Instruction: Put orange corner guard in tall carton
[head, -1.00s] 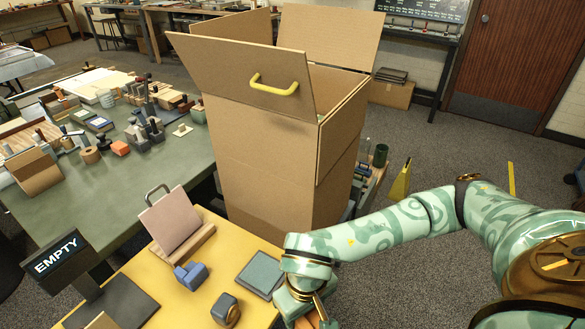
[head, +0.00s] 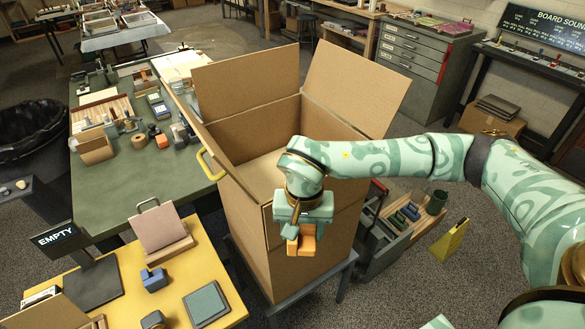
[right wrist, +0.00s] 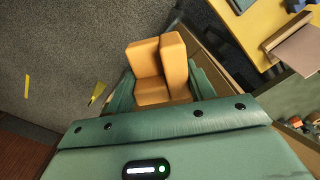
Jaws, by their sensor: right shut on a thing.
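The orange corner guard (head: 307,245) is an L-shaped block between the fingers of my right gripper (head: 303,232), which is shut on it. The guard also shows in the right wrist view (right wrist: 150,88), with grey floor behind it and the carton's brown edge beside it. The tall carton (head: 255,222) stands upright with its top open and flaps raised. My left gripper is not in view.
A yellow table (head: 175,263) holds a blue block (head: 154,280), a grey-green pad (head: 206,303) and a panel on a stand.

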